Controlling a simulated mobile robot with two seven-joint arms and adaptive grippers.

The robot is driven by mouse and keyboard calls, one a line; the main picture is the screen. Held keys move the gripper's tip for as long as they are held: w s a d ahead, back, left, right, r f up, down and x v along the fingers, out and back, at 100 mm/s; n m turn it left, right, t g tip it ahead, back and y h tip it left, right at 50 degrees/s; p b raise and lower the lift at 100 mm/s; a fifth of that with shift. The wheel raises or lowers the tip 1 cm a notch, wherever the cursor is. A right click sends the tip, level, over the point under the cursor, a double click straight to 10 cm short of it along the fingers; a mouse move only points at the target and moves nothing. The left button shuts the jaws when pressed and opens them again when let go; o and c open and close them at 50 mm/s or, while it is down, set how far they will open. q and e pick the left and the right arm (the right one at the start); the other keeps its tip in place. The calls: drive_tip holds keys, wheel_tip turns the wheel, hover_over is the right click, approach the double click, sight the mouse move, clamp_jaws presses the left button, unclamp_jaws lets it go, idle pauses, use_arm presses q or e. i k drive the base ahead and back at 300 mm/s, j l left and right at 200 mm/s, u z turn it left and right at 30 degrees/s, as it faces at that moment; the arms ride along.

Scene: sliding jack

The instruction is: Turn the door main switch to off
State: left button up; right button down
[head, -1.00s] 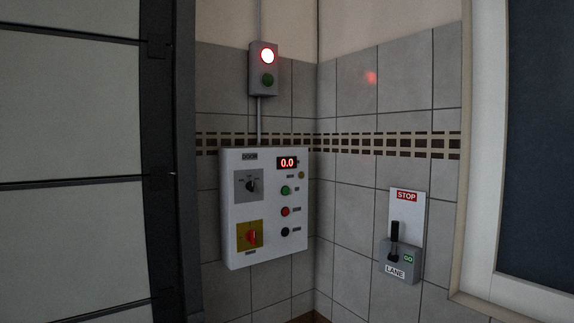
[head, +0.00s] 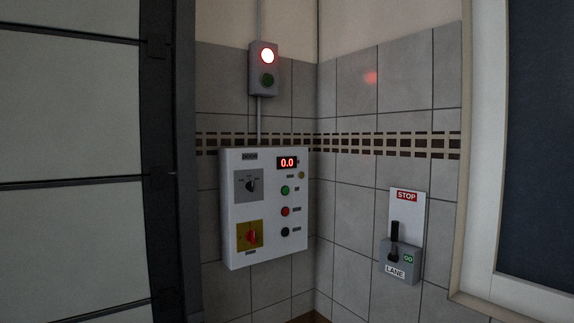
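A white door control panel (head: 265,255) hangs on the tiled wall left of the corner. At its lower left is a red rotary switch (head: 251,237) on a yellow plate (head: 241,246), with a small label below it that I cannot read. Its exact setting is too small to tell. Above it is a black selector knob (head: 250,186) on a grey plate. Neither of my grippers is in view, and nothing touches the panel.
The panel has a red "0.0" display (head: 287,163) and several buttons. A signal box (head: 263,68) above shows a lit red lamp. A LANE lever box (head: 400,262) hangs at right. A panelled door (head: 75,240) is at left. The space before the panel looks clear.

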sight(250, 235)
drive_tip(key=i+j+z, duration=0.1)
drive_tip(key=z, duration=0.35)
drive_tip(key=i+j+z, duration=0.15)
drive_tip(key=z, duration=0.25)
drive_tip(key=i+j+z, duration=0.1)
drive_tip(key=z, duration=0.35)
drive_tip(key=i+j+z, duration=0.15)
drive_tip(key=j, duration=0.2)
drive_tip(key=j+z, duration=0.15)
drive_tip(key=j, duration=0.2)
drive_tip(key=i+j+z, duration=0.15)
drive_tip(key=j, duration=0.75)
drive_tip(key=i+j+z, duration=0.1)
drive_tip(key=j, duration=0.45)
